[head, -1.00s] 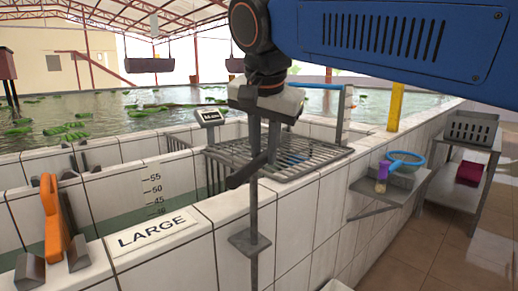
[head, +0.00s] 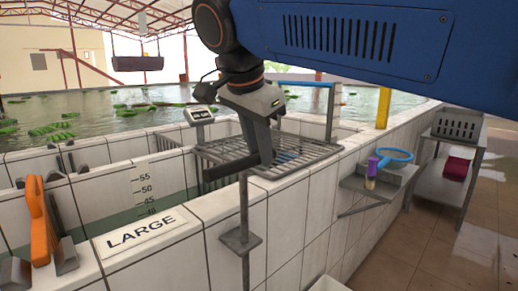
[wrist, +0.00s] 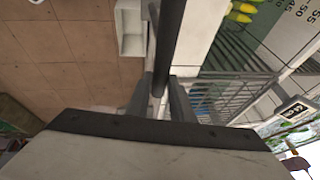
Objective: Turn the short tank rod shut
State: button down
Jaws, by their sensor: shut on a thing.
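The short tank rod (head: 244,205) stands upright against the outer face of the tiled tank wall and passes through a small grey bracket (head: 240,241). Its dark bar handle (head: 222,169) lies across the top and points left over the wall. My gripper (head: 262,157) reaches down from above and is shut on the handle near the rod, right of its free end. In the wrist view, the dark handle (wrist: 170,40) runs upward from between the two fingers of my gripper (wrist: 160,104). The exact contact of the fingertips is partly hidden.
A metal grating (head: 290,160) sits behind the handle. An orange lever (head: 37,222) and a LARGE sign (head: 138,233) are at left. A wall shelf (head: 385,192) holds a blue-ringed net (head: 396,155) and a purple-topped bottle (head: 372,165). The tiled floor at right is mostly clear.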

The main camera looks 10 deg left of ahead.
jog(key=c, duration=1.6)
grip_release()
jog(key=shift+o, duration=0.2)
jog(key=shift+r, duration=0.15)
jog(key=d+v, duration=0.1)
jog(key=v, duration=1.6)
jog(key=shift+a, duration=0.5)
